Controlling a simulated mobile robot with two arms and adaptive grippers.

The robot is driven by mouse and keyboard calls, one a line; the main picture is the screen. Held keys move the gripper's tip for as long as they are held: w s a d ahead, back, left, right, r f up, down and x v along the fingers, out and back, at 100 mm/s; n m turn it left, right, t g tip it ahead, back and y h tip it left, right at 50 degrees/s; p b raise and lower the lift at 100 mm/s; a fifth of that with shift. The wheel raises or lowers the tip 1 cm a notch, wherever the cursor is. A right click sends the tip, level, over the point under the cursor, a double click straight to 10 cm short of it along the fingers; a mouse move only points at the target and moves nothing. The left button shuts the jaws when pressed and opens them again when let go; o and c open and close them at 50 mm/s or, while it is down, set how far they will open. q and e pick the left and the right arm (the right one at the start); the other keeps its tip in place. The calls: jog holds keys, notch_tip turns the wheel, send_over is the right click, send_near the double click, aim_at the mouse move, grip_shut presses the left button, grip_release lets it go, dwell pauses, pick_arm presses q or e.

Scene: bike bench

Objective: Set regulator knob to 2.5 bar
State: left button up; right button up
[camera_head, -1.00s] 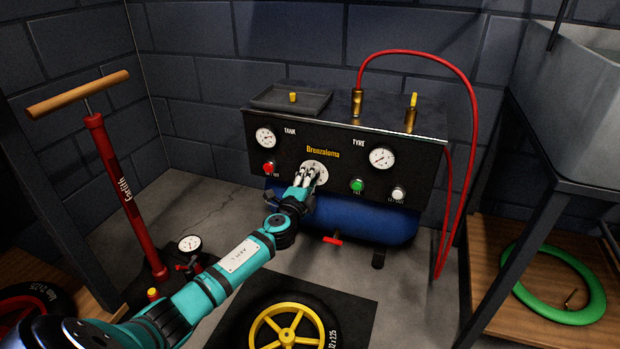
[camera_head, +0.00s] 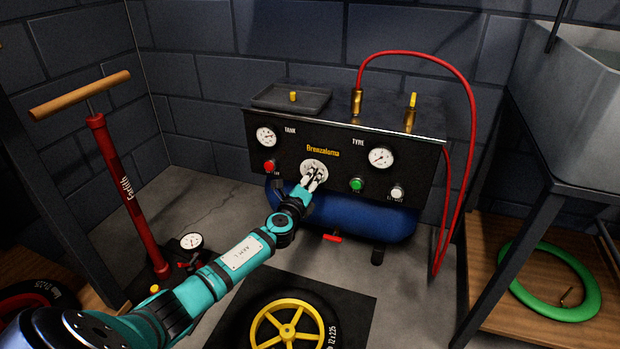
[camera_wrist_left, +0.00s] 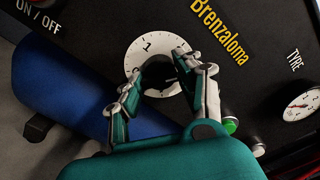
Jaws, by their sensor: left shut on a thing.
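The regulator knob is a dark round knob (camera_wrist_left: 160,76) at the middle of a white dial (camera_wrist_left: 143,50) on the compressor's black front panel (camera_head: 340,195). In the head view the dial (camera_head: 314,167) sits below the yellow Brenzaloma label. My left gripper (camera_head: 311,182) is at the dial, and in the left wrist view its fingers (camera_wrist_left: 163,84) are closed on the knob from both sides. A "1" shows on the upper part of the dial. Other dial figures are partly covered by the fingers, and I cannot read the knob's setting. My right gripper is in neither view.
A tank gauge (camera_head: 266,137) and a red button (camera_head: 269,166) are left of the dial. A tyre gauge (camera_head: 381,158), green button (camera_head: 357,185) and white button (camera_head: 397,192) are right. A red hose (camera_head: 471,120) loops over the right side. A yellow-rimmed wheel (camera_head: 288,325) lies in front.

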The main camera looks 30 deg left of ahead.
pick_arm(q)
jog(key=shift+d+f, duration=0.1)
jog(key=shift+f, duration=0.05)
dwell(0.3)
jog(key=o, duration=1.2)
jog(key=shift+s, duration=0.1)
jog(key=v, duration=1.1)
jog(key=shift+s, duration=0.4)
